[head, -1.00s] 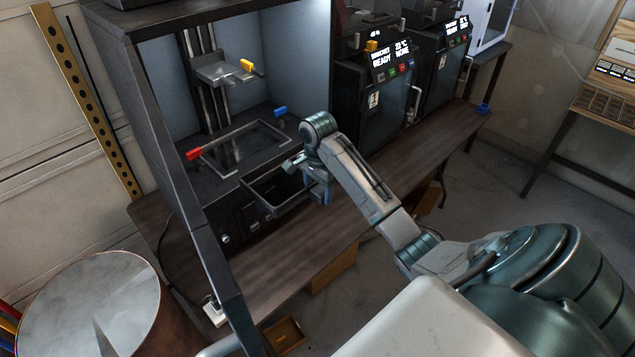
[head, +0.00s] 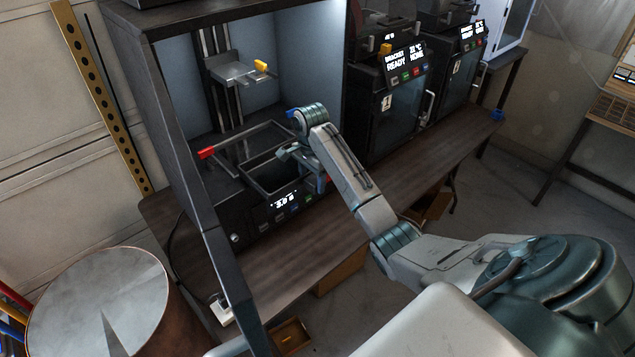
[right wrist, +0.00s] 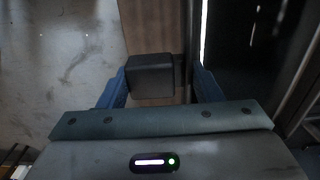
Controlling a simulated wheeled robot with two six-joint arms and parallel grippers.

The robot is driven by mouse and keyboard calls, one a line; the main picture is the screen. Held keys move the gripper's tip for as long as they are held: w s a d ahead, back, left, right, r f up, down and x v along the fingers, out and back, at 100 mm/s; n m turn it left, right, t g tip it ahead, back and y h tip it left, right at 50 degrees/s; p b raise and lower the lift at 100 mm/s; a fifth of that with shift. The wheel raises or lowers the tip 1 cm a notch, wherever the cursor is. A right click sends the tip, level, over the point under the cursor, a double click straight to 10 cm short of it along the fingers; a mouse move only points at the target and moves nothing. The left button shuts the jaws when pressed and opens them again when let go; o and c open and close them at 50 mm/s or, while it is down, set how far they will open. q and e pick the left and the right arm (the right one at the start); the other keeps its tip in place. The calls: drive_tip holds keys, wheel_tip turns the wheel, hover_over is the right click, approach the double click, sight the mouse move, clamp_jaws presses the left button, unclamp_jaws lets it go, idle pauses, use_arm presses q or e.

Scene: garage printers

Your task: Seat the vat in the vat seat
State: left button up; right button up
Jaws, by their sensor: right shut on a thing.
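The vat (head: 262,172) is a dark, open rectangular tray with a grey rim. In the head view it overlaps the front right of the vat seat (head: 245,131), a grey frame inside the open printer. I cannot tell whether they touch. My right gripper (head: 318,180) is at the vat's right end. In the right wrist view my right gripper (right wrist: 158,88) has its blue fingers shut on a dark block (right wrist: 152,72), seemingly the vat's grip. A red clamp (head: 207,152) is at the seat's left; a blue clamp (head: 291,114) shows partly behind my wrist. My left gripper is not in view.
The build platform (head: 235,73) with a yellow lever (head: 261,66) hangs above the seat. The printer's dark door (head: 215,240) stands at the left front. Other printers (head: 400,110) stand to the right. The bench (head: 300,245) is clear in front.

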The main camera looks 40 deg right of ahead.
sight(276, 160)
drive_tip(key=shift+w+a, duration=0.15)
drive_tip(key=shift+w, duration=1.55)
drive_tip(key=shift+w+a+b, duration=0.1)
drive_tip(key=shift+w+b, duration=0.45)
drive_tip(key=shift+w, duration=0.75)
drive_tip(key=shift+w+a+b, duration=0.15)
drive_tip(key=shift+w+b, duration=0.7)
drive_tip(key=shift+w, duration=0.75)
drive_tip(key=w+b, duration=0.2)
drive_tip(key=shift+w, duration=0.35)
drive_tip(key=w+b, duration=0.3)
drive_tip(key=b, duration=0.1)
drive_tip(key=shift+w+a+f, duration=0.1)
drive_tip(key=shift+w+a, duration=0.1)
drive_tip(key=w+b, duration=0.2)
drive_tip(key=b, duration=0.1)
drive_tip(key=shift+w+a+b, duration=0.1)
drive_tip(key=shift+w+b, duration=0.2)
drive_tip(key=shift+b, duration=0.4)
